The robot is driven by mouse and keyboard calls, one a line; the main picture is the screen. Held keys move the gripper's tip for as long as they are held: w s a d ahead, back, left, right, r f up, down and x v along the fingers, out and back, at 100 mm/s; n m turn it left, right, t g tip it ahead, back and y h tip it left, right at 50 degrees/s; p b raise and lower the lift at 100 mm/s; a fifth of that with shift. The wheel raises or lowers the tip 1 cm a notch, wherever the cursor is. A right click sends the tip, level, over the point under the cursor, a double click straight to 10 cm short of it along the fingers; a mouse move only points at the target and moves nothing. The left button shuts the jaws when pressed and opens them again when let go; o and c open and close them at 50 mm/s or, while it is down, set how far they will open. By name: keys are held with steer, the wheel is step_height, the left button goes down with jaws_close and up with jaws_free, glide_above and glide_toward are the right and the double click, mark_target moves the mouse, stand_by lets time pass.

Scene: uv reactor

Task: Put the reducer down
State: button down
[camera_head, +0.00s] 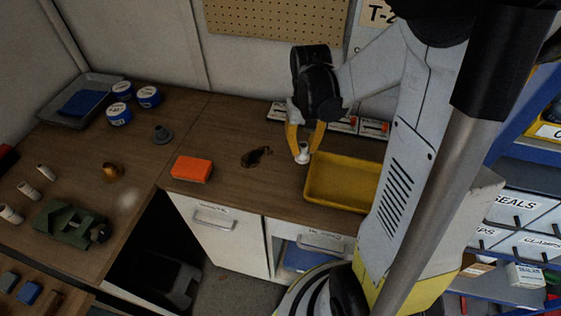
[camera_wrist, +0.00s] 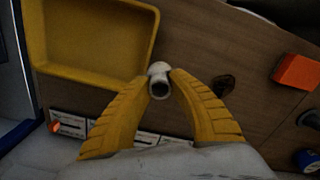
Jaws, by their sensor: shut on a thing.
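The reducer (camera_head: 303,152) is a small white fitting between the yellow fingertips of my gripper (camera_head: 303,146). In the wrist view the reducer (camera_wrist: 159,80) shows a dark round opening facing the camera, and the fingertips of my gripper (camera_wrist: 160,88) are shut on it. It is over the wooden workbench (camera_head: 236,131), just left of the yellow tray (camera_head: 345,183). In the wrist view the tray (camera_wrist: 148,48) has its rim close beside the reducer. I cannot tell whether the reducer touches the bench.
An orange block (camera_head: 192,168) and a dark stain (camera_head: 256,156) lie left of my gripper. Small labelled boxes (camera_head: 375,127) stand behind.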

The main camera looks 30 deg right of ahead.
steer(key=w+a+f, duration=0.2)
steer(key=w+a+f+b, duration=0.1)
steer(key=w+a+f, duration=0.1)
steer(key=shift+w+a, duration=0.1)
steer(key=shift+a, duration=0.3)
step_height(320, 180, down, 4)
steer(key=shift+f+b, duration=0.1)
steer(key=shift+b, duration=0.9)
steer(key=shift+r, duration=0.2)
steer(key=shift+f, duration=0.1)
steer(key=c, duration=1.7)
jaws_free()
steer(key=shift+f, duration=0.15)
steer(key=o, duration=0.4)
